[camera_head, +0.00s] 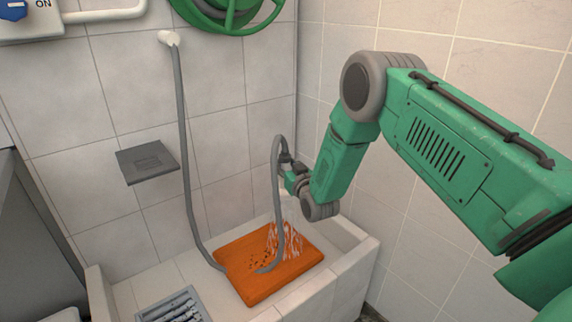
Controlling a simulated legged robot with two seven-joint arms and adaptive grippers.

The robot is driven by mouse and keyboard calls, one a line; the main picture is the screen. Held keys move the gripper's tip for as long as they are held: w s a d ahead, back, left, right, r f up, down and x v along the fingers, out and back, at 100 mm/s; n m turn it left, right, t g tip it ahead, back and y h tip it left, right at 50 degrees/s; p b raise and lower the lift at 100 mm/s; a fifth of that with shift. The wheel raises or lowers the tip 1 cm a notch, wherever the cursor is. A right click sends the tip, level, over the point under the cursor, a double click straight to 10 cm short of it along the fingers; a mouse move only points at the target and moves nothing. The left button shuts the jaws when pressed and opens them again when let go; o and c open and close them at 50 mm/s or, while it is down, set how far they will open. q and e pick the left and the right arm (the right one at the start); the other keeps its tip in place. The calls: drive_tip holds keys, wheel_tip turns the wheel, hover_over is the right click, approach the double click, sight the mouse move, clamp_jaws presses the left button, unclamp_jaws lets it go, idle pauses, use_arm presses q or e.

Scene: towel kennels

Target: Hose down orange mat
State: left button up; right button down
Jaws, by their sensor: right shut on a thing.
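An orange mat (250,285) lies flat in a tiled basin (340,284). Dark specks show on its middle. A grey hose (184,150) runs from a white wall outlet (168,39) down to the basin and loops up to my right gripper (288,172). My right gripper is shut on the hose end, above the mat's right half. Water streams (287,240) fall from there onto the mat. The fingers are small and partly hidden by the hose. My left gripper is not in view.
A drain grate (172,309) sits at the basin's front left. A green reel (225,12) and a white pipe (105,15) are on the wall above. A tiled wall stands close on the right.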

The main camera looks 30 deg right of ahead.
drive_tip(key=shift+d+f, duration=0.15)
drive_tip(key=shift+f, duration=0.3)
drive_tip(key=shift+d+f+b, duration=0.35)
drive_tip(key=shift+f+b, duration=0.3)
drive_tip(key=shift+f, duration=0.05)
drive_tip(key=shift+a+r, duration=0.2)
drive_tip(key=shift+a, duration=1)
drive_tip(key=shift+s+a+f, duration=0.1)
drive_tip(key=shift+a+f, duration=0.05)
drive_tip(key=shift+a, duration=0.5)
drive_tip(key=a+p, duration=0.1)
drive_tip(key=a, duration=1)
drive_tip(key=shift+s+a, duration=0.3)
drive_tip(key=shift+s, duration=0.15)
drive_tip(key=shift+a, duration=0.1)
